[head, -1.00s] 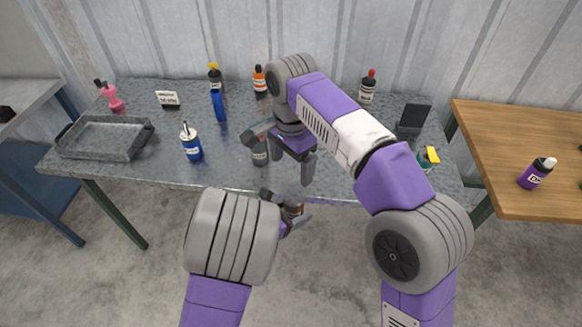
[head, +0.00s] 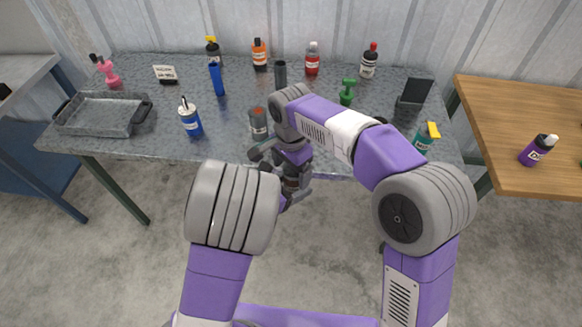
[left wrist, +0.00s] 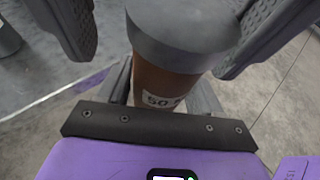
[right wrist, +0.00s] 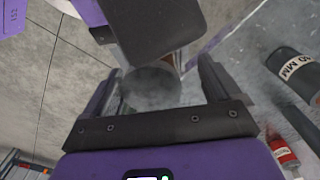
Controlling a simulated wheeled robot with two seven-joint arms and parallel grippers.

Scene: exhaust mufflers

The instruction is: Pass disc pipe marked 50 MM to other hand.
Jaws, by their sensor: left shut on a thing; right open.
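The disc pipe (left wrist: 165,80) is upright in the left wrist view, with a grey disc top, a brown body and a label of which "50" reads. My left gripper (left wrist: 162,100) is shut on its body. My right gripper (head: 283,166) is just above my left one in the head view, in front of the table. Its spread fingers stand on both sides of the grey disc in both wrist views, and it is open. In the right wrist view, the disc (right wrist: 150,90) lies between those fingers; contact cannot be told. The head view mostly hides the held pipe.
A grey labelled pipe (head: 258,123) stands near the grey table's (head: 232,143) front edge, close behind the grippers. A dark upright pipe (head: 280,73) and several bottles stand farther back. A grey tray (head: 100,130) is at the left; a dark stand (head: 413,93) is at the right.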

